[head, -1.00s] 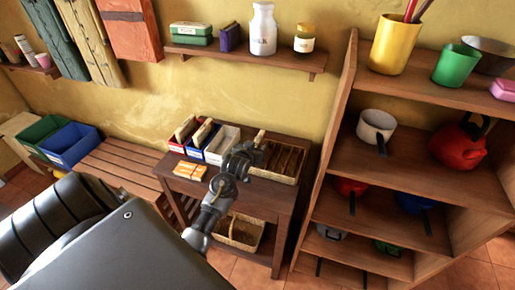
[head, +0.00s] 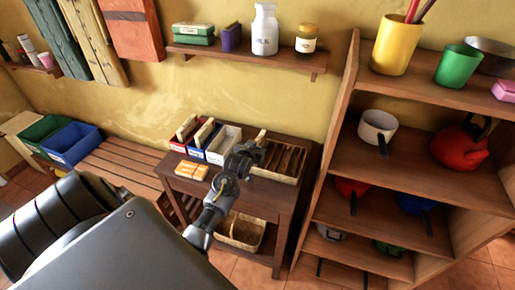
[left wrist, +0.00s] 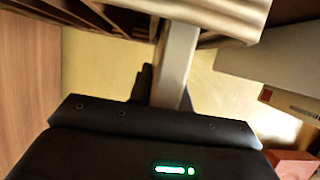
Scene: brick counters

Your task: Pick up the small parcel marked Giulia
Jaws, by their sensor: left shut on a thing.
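My left gripper (head: 250,152) is at the left end of a slotted wooden tray (head: 291,180) on the small brown table. It is shut on a small tan thing (head: 262,135), which seems to be the parcel; only its top end shows past the jaws. In the left wrist view a tan edge (left wrist: 215,12) lies across the top by the grey finger (left wrist: 175,65), with slats behind it. I cannot read the name Giulia, and any marking is hidden. Whether the held thing is clear of the tray I cannot tell. My right gripper is not in view.
Red, blue and white file boxes (head: 222,143) stand left of the gripper. An orange packet (head: 191,170) lies in front of them. A basket (head: 241,231) is on the lower shelf. An open shelf unit with pots (head: 378,128) stands close on the right.

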